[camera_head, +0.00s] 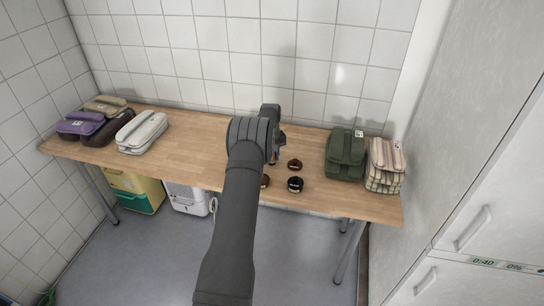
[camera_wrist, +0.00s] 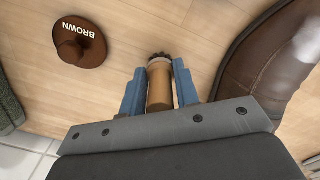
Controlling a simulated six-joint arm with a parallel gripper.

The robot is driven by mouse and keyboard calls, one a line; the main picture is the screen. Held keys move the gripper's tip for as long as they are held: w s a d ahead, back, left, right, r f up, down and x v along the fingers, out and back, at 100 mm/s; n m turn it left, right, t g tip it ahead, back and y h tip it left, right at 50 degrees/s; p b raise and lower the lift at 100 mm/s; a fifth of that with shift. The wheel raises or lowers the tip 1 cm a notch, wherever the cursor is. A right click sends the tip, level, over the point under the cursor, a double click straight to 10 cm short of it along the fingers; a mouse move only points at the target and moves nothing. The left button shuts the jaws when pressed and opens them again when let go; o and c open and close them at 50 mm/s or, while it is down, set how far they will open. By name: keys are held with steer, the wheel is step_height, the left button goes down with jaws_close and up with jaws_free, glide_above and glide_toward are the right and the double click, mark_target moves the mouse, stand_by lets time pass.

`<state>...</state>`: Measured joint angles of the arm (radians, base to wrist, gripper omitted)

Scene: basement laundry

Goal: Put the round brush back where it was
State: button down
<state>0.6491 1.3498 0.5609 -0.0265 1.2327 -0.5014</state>
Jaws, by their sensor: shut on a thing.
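My gripper (camera_wrist: 160,88) has its blue fingers shut on the round brush (camera_wrist: 160,85), a tan cylinder with dark bristles at its far end. The brush is over the wooden table (camera_head: 200,150); I cannot tell whether it touches the top. In the head view my gripper (camera_head: 273,157) is small and partly hidden by my own arm. A brown round piece with a knob, marked BROWN (camera_wrist: 80,46), lies apart from the gripper; in the head view a brown round piece (camera_head: 295,165) sits just right of it.
A black round piece (camera_head: 295,184) and a partly hidden brown one (camera_head: 265,181) lie nearby. A brown leather thing (camera_wrist: 262,60) is close beside the gripper. Green (camera_head: 345,155) and checked (camera_head: 384,165) bundles stand right; white (camera_head: 142,132) and purple (camera_head: 80,124) ones left.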

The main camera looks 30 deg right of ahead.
steer(key=c, duration=1.1)
jaws_free()
steer(key=shift+f, duration=0.1)
step_height(320, 180, up, 12)
steer(key=shift+w+a+r, duration=0.1)
steer(key=shift+w+r, duration=0.05)
steer(key=shift+r, duration=0.05)
steer(key=shift+f, duration=0.15)
step_height(320, 180, down, 12)
steer(key=shift+r, duration=2.1)
steer(key=shift+f, duration=0.1)
